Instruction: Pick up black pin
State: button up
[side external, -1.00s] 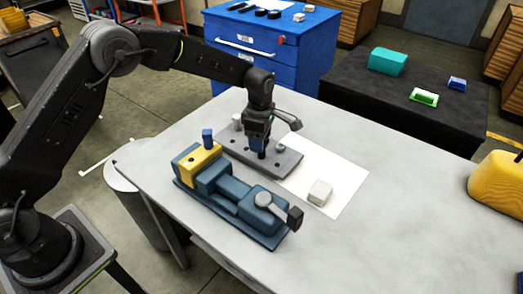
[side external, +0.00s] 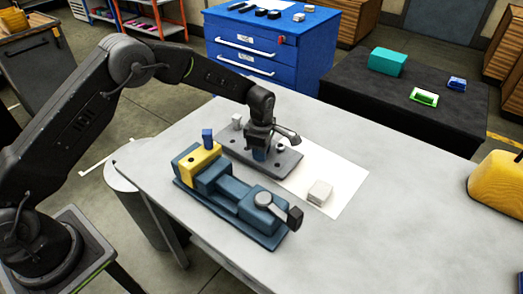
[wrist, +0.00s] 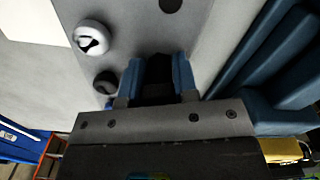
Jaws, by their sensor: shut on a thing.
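The black pin (wrist: 158,70) shows in the wrist view between the two blue fingers of my gripper (wrist: 157,78). The fingers are shut on it. In the side external view my gripper (side external: 262,152) is low over the grey plate (side external: 289,163), and the pin is hidden there by the fingers. I cannot tell whether the pin's lower end still sits in the plate. The plate also shows in the wrist view (wrist: 130,25), with dark round holes in it.
A blue vise (side external: 228,203) with a yellow block (side external: 187,164) and blue peg (side external: 207,138) stands in front of the plate. A light knob (side external: 237,121) is at the plate's far left end. A pale block (side external: 320,192) lies on white paper (side external: 345,180).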

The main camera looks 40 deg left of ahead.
jog(key=c, duration=0.4)
jog(key=shift+o, duration=0.2)
jog(key=shift+r, duration=0.15)
jog(key=shift+r, duration=0.6)
notch_tip(320, 180, up, 3)
jog(key=s+a+r, duration=0.3)
jog(key=a+r, duration=0.3)
jog(key=a, duration=0.5)
jog(key=shift+s+r, duration=0.25)
jog(key=shift+s, duration=0.1)
